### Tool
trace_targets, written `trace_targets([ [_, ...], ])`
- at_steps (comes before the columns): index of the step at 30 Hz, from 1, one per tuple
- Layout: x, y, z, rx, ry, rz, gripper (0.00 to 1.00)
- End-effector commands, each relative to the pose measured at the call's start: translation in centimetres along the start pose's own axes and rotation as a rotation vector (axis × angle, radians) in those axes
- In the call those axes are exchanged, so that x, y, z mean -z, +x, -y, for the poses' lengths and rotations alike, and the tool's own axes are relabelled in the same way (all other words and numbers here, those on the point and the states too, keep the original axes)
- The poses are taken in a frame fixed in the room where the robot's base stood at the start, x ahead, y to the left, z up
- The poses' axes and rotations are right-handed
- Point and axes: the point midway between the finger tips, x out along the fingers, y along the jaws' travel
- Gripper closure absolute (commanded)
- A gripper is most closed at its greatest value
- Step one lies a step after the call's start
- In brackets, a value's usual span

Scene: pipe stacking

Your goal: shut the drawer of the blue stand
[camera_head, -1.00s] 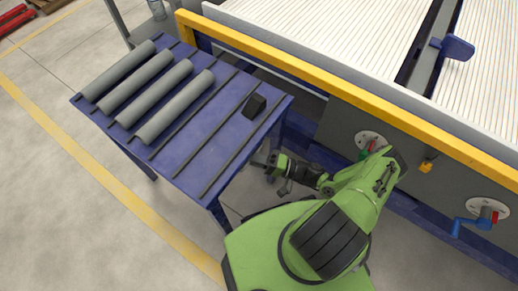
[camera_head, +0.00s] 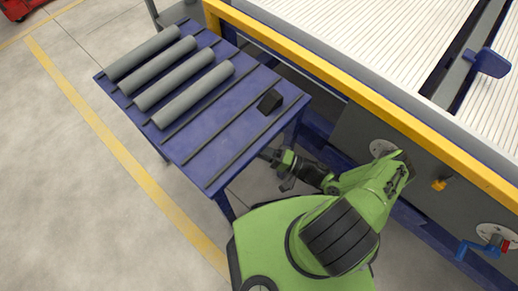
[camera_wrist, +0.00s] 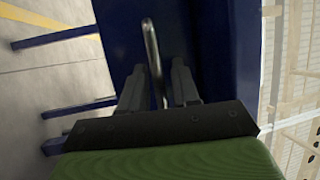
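The blue stand (camera_head: 232,120) is at the upper left of my body in the head view. My gripper (camera_head: 268,154) is low beside its near right side, partly under the tabletop's edge in that view. In the wrist view, a grey metal handle (camera_wrist: 151,50) stands in front of a dark blue panel (camera_wrist: 125,35). My gripper (camera_wrist: 158,82) has its two fingers apart, one on each side of the handle, with gaps visible. The drawer is hidden by the tabletop in the head view, and I cannot tell how far out it is.
Several grey pipes (camera_head: 168,74) lie side by side between rails on the stand's top, with a small black block (camera_head: 270,101) to their right. A conveyor with a yellow rail (camera_head: 330,70) runs along the right. Open floor (camera_head: 60,180) lies to the left.

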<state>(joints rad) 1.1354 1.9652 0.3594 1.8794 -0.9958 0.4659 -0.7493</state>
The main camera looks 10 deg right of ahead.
Motion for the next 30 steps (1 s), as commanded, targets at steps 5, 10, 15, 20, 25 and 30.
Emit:
trace_targets([
  [5,-0.2,0.0,-0.3,-0.007,0.005,0.003,0.62],
  [10,-0.2,0.0,-0.3,-0.007,0.005,0.004,0.62],
  [15,0.0,-1.3,-0.2,-0.007,0.002,0.001,0.62],
  [20,0.0,-5.4,-0.2,-0.007,0.0,-0.004,0.62],
  [25,0.1,-10.4,-0.2,-0.006,-0.003,-0.005,0.62],
  [30,0.0,-14.2,-0.2,-0.003,-0.002,-0.004,0.62],
])
